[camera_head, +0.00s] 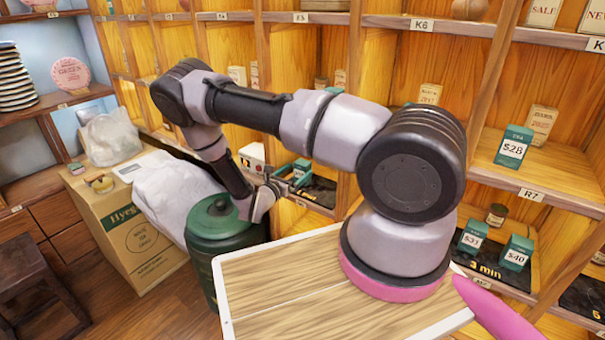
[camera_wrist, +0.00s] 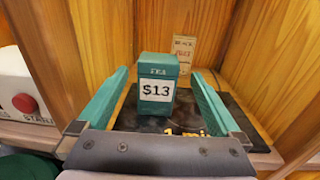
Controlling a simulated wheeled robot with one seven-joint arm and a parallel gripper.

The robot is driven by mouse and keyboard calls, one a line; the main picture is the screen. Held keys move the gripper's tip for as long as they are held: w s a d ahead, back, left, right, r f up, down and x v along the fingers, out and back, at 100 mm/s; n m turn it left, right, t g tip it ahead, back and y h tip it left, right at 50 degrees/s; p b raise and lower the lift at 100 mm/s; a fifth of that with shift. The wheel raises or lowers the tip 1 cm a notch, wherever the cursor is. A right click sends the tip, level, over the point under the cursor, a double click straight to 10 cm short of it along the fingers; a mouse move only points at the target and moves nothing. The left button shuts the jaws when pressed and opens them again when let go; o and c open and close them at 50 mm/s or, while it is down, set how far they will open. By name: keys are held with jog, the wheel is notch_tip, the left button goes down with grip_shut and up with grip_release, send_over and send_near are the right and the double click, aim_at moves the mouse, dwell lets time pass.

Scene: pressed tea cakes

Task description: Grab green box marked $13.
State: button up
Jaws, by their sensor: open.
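The green box marked $13 (camera_wrist: 158,91) stands upright on a dark slab (camera_wrist: 128,122) with yellow lettering in a shelf compartment in the wrist view. My gripper (camera_wrist: 160,76) is open, with one teal finger on each side of the box. Gaps show between the box and both fingers, and the gripper's body hides part of the slab in front of it. In the head view my gripper (camera_head: 282,182) reaches into a low shelf. There the teal fingers and the box are small and hard to tell apart.
A white device with a red button (camera_wrist: 24,103) sits left of the compartment's wooden divider. A tan card (camera_wrist: 184,48) stands behind the box. A green lidded bin (camera_head: 215,240) stands below my arm. Other green boxes, marked $28 (camera_head: 513,148) and $40 (camera_head: 516,254), stand on shelves to the right.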

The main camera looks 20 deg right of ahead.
aim_at(299, 168)
jog(key=x, duration=0.4)
jog(key=shift+w+d+f, duration=0.1)
jog(key=shift+w+d, duration=0.15)
jog(key=shift+w, duration=0.05)
jog(key=c, duration=1.4)
jog(key=shift+c, duration=0.2)
